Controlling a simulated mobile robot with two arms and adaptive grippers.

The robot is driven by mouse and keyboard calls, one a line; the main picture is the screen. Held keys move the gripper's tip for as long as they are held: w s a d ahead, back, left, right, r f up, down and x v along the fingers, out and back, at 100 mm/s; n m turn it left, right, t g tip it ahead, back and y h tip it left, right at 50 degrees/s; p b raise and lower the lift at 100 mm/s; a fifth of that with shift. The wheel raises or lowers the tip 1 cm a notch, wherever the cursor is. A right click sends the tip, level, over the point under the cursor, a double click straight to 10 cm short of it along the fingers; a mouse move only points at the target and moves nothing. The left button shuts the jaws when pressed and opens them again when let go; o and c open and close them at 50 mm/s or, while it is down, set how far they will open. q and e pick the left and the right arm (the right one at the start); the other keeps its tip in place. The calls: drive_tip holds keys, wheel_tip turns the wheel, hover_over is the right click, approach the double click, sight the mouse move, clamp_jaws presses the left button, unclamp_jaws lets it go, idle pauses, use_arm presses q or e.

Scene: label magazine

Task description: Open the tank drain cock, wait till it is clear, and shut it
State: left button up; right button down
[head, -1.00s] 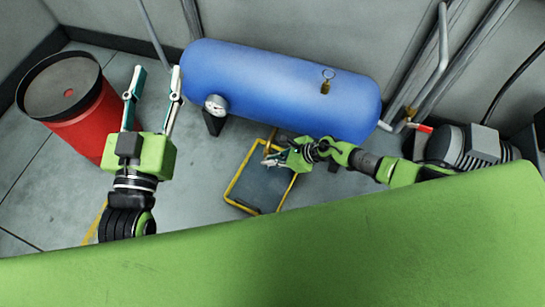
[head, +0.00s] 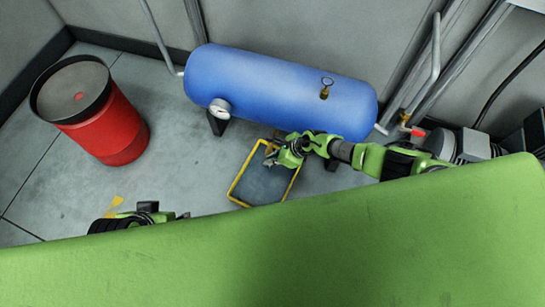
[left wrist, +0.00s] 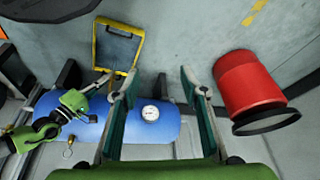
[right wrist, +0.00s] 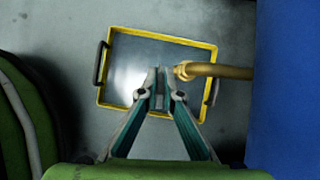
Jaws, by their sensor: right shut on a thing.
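The blue tank (head: 280,88) lies on its side along the wall, with a round gauge (head: 220,108) on its front. In the right wrist view, a brass drain pipe (right wrist: 220,71) comes from the tank's side, and its end sits beside my fingertips. My right gripper (right wrist: 160,90) is shut on the small drain cock at the pipe's end; the fingertips largely hide it. No stream can be made out. A yellow-rimmed tray (head: 239,177) lies on the floor below. My left gripper (left wrist: 159,85) is open and empty; the head view mostly hides it behind my green body.
A red drum (head: 121,130) with a dark rim stands at the left. A brass valve with a ring (head: 325,90) sits on top of the tank. Grey pipes (head: 431,65) and a motor unit (head: 470,145) are at the right. The floor between drum and tray is clear.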

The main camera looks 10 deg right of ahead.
drive_tip(key=shift+w+r, duration=0.1)
idle(0.6)
drive_tip(key=c, duration=2.2)
unclamp_jaws()
drive_tip(key=shift+d+r+p, duration=0.3)
drive_tip(key=shift+d+r, duration=0.1)
drive_tip(key=shift+r, duration=0.4)
drive_tip(key=shift+s+a+v, duration=0.1)
drive_tip(key=shift+v, duration=2.45)
drive_tip(key=shift+s+a+v, duration=0.1)
drive_tip(key=shift+v, duration=2.45)
